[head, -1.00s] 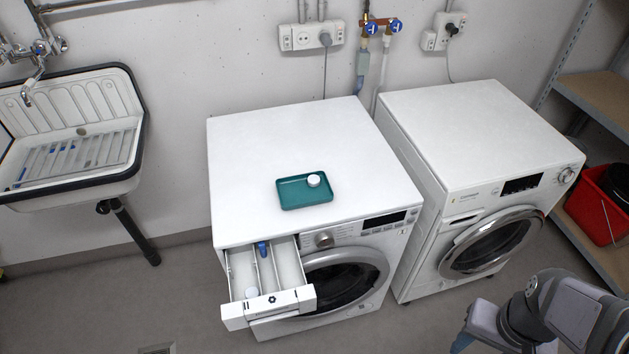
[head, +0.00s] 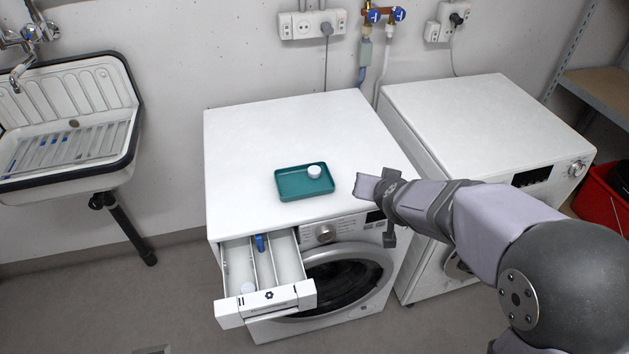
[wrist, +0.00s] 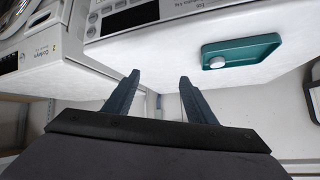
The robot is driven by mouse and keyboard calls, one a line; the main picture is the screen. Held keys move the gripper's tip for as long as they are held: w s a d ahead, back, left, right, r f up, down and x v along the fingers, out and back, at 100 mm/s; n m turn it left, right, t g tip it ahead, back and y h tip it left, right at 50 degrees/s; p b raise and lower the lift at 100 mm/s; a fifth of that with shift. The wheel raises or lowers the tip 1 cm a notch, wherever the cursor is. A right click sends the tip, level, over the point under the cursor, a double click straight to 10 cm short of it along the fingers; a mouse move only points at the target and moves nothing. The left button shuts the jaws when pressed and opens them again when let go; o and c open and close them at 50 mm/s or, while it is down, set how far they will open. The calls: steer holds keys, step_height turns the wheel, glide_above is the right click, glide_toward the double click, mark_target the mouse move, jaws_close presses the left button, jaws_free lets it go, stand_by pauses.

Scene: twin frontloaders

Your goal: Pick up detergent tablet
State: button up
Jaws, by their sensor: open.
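A white round detergent tablet (head: 314,171) lies in the right back part of a teal tray (head: 291,196) on top of the left washing machine. The tablet also shows in the wrist view (wrist: 217,62), with the tray (wrist: 262,47) to the right of and beyond my fingers. My gripper (wrist: 158,82) is open and empty, its two dark fingers apart. In the head view my arm reaches in from the right, its end just right of the tray and apart from it; the fingers are not clear there.
The left machine's top (head: 270,130) is clear around the tray.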

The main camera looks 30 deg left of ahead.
steer(key=a, duration=0.3)
steer(key=a+f+t+b, duration=0.1)
steer(key=a, duration=0.3)
steer(key=a+f+t+b, duration=0.1)
steer(key=a, duration=0.2)
steer(key=shift+s+a, duration=0.2)
steer(key=shift+a, duration=0.05)
steer(key=t+h+b, duration=0.2)
glide_toward(312, 181)
steer(key=w, duration=0.1)
steer(key=w+r, duration=0.1)
steer(key=shift+w+a+r+m, duration=0.1)
steer(key=shift+w+a+m, duration=0.2)
steer(key=shift+m, duration=0.1)
steer(key=shift+s+a, duration=0.1)
steer(key=shift+s, duration=0.15)
steer(key=shift+p+x, duration=0.6)
steer(key=shift+x, duration=3.1)
steer(key=shift+r, duration=0.1)
steer(key=c, duration=1.1)
